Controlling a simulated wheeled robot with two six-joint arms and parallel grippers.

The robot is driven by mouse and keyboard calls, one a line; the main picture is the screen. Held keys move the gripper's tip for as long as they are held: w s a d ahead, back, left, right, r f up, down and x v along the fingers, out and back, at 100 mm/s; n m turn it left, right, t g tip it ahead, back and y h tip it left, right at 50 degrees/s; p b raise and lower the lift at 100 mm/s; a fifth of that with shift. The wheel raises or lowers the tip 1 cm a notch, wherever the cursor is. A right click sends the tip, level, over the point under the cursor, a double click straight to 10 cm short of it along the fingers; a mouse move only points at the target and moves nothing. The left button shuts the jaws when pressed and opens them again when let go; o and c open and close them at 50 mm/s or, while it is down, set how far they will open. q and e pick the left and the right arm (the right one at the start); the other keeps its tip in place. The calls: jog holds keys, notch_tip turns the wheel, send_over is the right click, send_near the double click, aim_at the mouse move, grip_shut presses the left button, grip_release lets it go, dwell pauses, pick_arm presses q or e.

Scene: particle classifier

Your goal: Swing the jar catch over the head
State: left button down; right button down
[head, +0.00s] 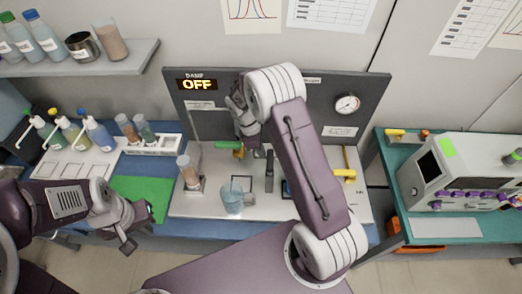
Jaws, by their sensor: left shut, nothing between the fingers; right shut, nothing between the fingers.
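A jar with brown contents (189,178) stands at the left of the classifier's pale base plate (200,208). A green and yellow lever-like part (229,146) lies behind and to the right of the jar; I cannot tell whether it is the jar catch. My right gripper (246,138) is shut and empty, pointing down near the right end of that part; contact is unclear. My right arm hides the middle of the classifier, and its head cannot be made out. My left gripper (128,244) is shut and empty at the front left, below the green mat.
A yellow handle (347,165) is at the right. The back panel (205,120) has an "OFF" display (197,85) and a gauge (347,105). The green mat (143,190) is clear. Bottles (98,132) stand at left.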

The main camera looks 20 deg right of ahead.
jog(key=d+m, duration=0.1)
jog(key=m, duration=0.1)
jog(key=d+m+g+p, duration=0.1)
jog(key=m, duration=0.1)
jog(key=shift+s+d+m+y, duration=0.15)
jog(key=shift+d+m+y, duration=0.25)
jog(key=s+d+m+y+p, duration=0.1)
jog(key=s+d+m+y, duration=0.2)
jog(key=m, duration=1)
jog(key=shift+s+d+m, duration=0.3)
jog(key=shift+s+d, duration=0.4)
jog(key=shift+s, duration=0.75)
